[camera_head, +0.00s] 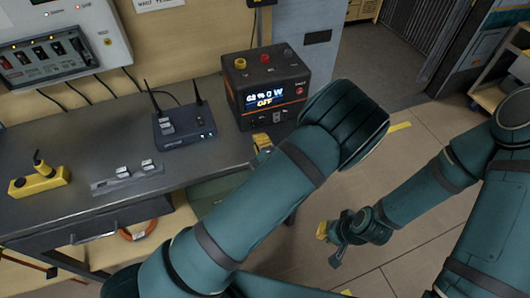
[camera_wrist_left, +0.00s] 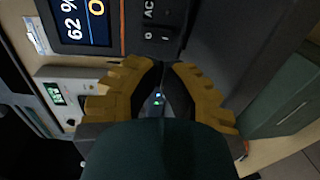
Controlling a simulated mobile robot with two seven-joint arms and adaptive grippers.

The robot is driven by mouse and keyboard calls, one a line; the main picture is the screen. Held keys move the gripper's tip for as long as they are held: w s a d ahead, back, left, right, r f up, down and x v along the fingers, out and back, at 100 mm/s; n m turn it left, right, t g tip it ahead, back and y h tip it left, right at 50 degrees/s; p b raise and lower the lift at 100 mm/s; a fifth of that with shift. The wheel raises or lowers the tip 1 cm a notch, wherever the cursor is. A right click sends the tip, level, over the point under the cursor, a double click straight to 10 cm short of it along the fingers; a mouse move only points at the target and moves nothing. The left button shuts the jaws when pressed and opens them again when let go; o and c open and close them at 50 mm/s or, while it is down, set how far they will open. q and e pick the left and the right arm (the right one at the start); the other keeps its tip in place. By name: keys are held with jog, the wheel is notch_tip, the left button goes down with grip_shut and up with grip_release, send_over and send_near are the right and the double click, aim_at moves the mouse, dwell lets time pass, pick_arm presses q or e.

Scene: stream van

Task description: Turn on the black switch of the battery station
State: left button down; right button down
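The battery station (camera_head: 265,85) is a black box with orange trim at the back right of the bench. Its display reads 62 %, 0 W and OFF. The black switch (camera_wrist_left: 157,36), marked O and I, sits under the AC label in the left wrist view. Contact cannot be told. In the head view my left gripper (camera_head: 262,143) is at the station's lower front, mostly hidden by my arm. My right gripper (camera_head: 331,243) hangs low over the floor, its finger opening unclear.
A black router (camera_head: 185,125) with two antennas stands left of the station. A yellow socket block (camera_head: 38,181) and a grey switch strip (camera_head: 127,176) lie on the bench (camera_head: 60,215). A wall panel (camera_head: 60,45) hangs behind. Floor to the right is open.

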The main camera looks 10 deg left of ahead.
aim_at(251, 123)
pick_arm(q)
jog(key=b+x, duration=0.1)
jog(key=x, duration=0.5)
jog(key=shift+w+a, duration=0.15)
jog(key=shift+w+a+f+t+y+b, duration=0.15)
jog(key=shift+w+f+t+y+b, duration=0.15)
jog(key=shift+t+y, duration=0.15)
jog(key=shift+r+t+y, duration=0.15)
jog(key=shift+t+y, duration=0.1)
jog(key=shift+t, duration=0.3)
jog(key=shift+w+r, duration=0.1)
jog(key=shift+r, duration=0.4)
notch_tip(251, 123, up, 8)
jog(key=shift+r, duration=0.5)
jog(key=shift+s, duration=0.25)
